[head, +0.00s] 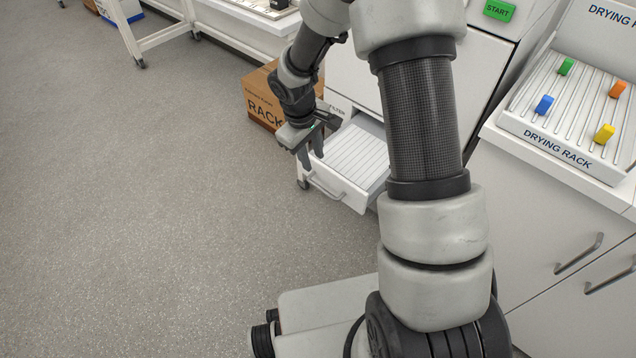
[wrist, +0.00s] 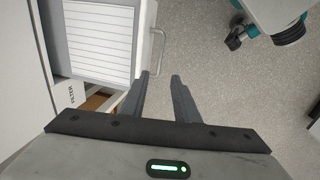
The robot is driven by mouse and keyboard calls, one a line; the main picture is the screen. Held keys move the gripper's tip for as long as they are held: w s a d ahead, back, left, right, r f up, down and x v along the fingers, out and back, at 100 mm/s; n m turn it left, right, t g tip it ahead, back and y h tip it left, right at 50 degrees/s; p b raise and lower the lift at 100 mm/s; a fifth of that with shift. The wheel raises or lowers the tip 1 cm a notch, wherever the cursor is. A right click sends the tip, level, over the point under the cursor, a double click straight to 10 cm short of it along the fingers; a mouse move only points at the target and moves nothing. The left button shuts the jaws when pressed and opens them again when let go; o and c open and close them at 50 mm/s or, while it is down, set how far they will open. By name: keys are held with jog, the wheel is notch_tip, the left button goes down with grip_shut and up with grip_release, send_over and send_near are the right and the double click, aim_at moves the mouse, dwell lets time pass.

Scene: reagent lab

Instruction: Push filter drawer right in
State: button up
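The filter drawer (head: 348,194) stands pulled out of the white cabinet, with a ribbed white inside and a bar handle (head: 324,189) on its front. In the wrist view the drawer (wrist: 147,30) is at the upper left, and its handle (wrist: 163,46) lies just beyond my fingertips. My gripper (head: 311,162) is at the drawer's front, over its left part in the head view. In the wrist view my gripper (wrist: 161,76) has its fingers apart with only floor showing between them. Whether a finger touches the drawer cannot be told.
A cardboard box (head: 259,102) stands on the floor left of the drawer. A counter with a drying rack (head: 545,140) holding coloured pieces is at the right. A white cabinet with a green START button (head: 499,10) rises behind. The floor in front and to the left is clear.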

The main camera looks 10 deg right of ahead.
aim_at(320, 188)
jog(key=f+b, duration=0.1)
jog(key=f, duration=0.3)
jog(key=w+d+f+b, duration=0.1)
jog(key=f, duration=0.4)
jog(key=d+f+b, duration=0.1)
jog(key=f, duration=0.4)
jog(key=shift+w+d, duration=0.1)
jog(key=shift+w, duration=0.2)
grip_shut()
